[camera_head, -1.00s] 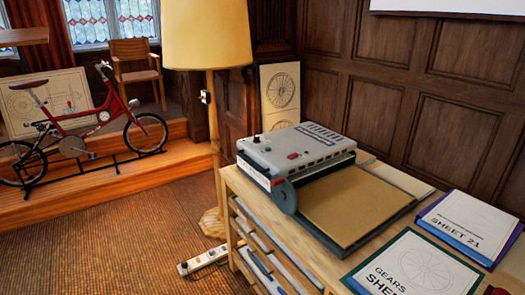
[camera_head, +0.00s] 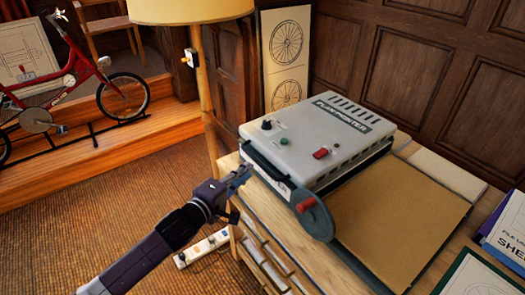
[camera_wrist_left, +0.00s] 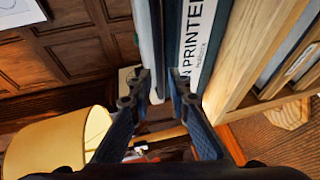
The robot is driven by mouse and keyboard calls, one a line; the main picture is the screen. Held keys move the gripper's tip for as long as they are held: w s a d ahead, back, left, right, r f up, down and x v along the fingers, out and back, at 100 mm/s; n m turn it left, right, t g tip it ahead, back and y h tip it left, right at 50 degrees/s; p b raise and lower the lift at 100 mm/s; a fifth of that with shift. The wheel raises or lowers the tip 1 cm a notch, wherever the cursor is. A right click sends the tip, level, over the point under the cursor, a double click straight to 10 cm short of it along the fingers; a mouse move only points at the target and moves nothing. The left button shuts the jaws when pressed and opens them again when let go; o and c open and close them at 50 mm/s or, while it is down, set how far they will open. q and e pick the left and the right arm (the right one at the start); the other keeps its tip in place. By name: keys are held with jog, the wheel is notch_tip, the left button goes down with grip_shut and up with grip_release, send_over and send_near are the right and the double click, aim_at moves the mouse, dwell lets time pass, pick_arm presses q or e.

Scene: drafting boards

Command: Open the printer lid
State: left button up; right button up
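The plan printer (camera_head: 320,135) stands on the wooden drafting table, with a grey lid (camera_head: 310,115) on top lying flat and closed. The lid carries dark and green knobs and a red switch (camera_head: 321,153). A dark round disc (camera_head: 315,217) sits at its front corner. My left gripper (camera_head: 240,177) is beside the printer's left side, close to the edge under the lid. In the left wrist view its fingers (camera_wrist_left: 160,85) are apart, in front of the pale and dark edge strips, next to the "PRINTER" label (camera_wrist_left: 195,42). Contact cannot be told. My right gripper is out of view.
A brown board (camera_head: 400,215) lies right of the printer, with sheets (camera_head: 505,235) beyond it. A floor lamp (camera_head: 205,90) stands behind my left arm. A power strip (camera_head: 203,249) lies on the floor by the table. A red bicycle (camera_head: 75,90) stands at the left.

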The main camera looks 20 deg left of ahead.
aim_at(258, 160)
pick_arm(q)
jog(key=shift+w+d, duration=0.25)
jog(key=shift+w, duration=0.35)
jog(key=shift+w+d, duration=0.25)
jog(key=shift+w, duration=0.3)
jog(key=x, duration=0.3)
jog(key=shift+w+f, duration=0.2)
jog(key=shift+w, duration=0.1)
jog(key=shift+w+d+f+p, duration=0.1)
jog(key=shift+w+d+p, duration=0.15)
jog(key=shift+w, duration=0.3)
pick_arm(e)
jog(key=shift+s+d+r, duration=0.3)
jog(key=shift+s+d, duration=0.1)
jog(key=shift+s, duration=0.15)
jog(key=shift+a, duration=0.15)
pick_arm(q)
grip_shut()
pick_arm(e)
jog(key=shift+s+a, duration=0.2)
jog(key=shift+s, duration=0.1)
